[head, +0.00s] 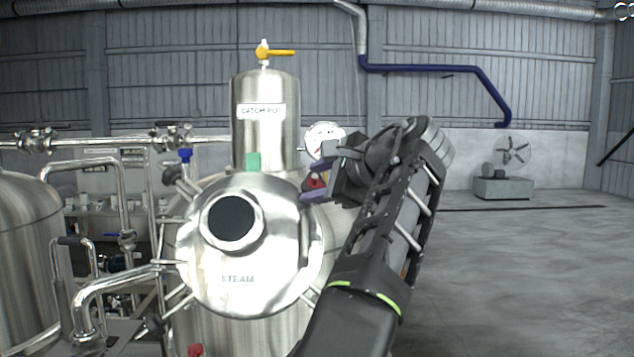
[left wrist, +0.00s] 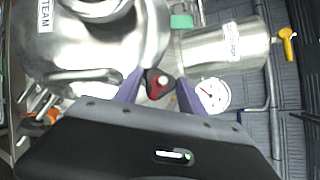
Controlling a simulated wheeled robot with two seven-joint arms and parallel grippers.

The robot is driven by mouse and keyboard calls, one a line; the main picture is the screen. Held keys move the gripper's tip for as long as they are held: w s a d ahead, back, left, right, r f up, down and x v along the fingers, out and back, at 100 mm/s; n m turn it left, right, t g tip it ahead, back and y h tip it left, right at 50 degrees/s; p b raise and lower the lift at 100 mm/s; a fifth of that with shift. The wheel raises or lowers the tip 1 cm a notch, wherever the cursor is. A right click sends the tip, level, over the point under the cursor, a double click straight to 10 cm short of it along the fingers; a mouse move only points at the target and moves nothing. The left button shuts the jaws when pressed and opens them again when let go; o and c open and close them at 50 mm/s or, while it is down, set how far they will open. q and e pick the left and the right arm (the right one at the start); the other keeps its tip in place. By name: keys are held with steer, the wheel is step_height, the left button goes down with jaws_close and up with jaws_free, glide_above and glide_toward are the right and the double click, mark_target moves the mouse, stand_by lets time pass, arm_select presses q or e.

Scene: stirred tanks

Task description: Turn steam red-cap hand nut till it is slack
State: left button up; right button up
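The steel STEAM vessel lid (head: 205,270) faces me, with a dark round port and several hand nuts around its rim. A red-cap hand nut (head: 316,181) sits at the lid's upper right, partly hidden by my left gripper (head: 318,180). In the left wrist view the nut (left wrist: 158,84) has a dark body and red cap. It lies between the two purple fingers of my left gripper (left wrist: 161,80), with narrow gaps seeming to show beside it. The fingers look open around the nut; contact is not clear. My right gripper is not in view.
The CATCH POT cylinder (head: 263,135) with a yellow valve handle (head: 275,53) stands behind the lid. A pressure gauge (head: 323,140) is close to my gripper. A green cap (head: 253,161) sits at the lid's top.

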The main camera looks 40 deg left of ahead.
arm_select(q)
steer(key=o, duration=0.3)
steer(key=shift+a+f+m+t, duration=0.15)
steer(key=shift+m+t, duration=0.35)
steer(key=shift+m, duration=0.4)
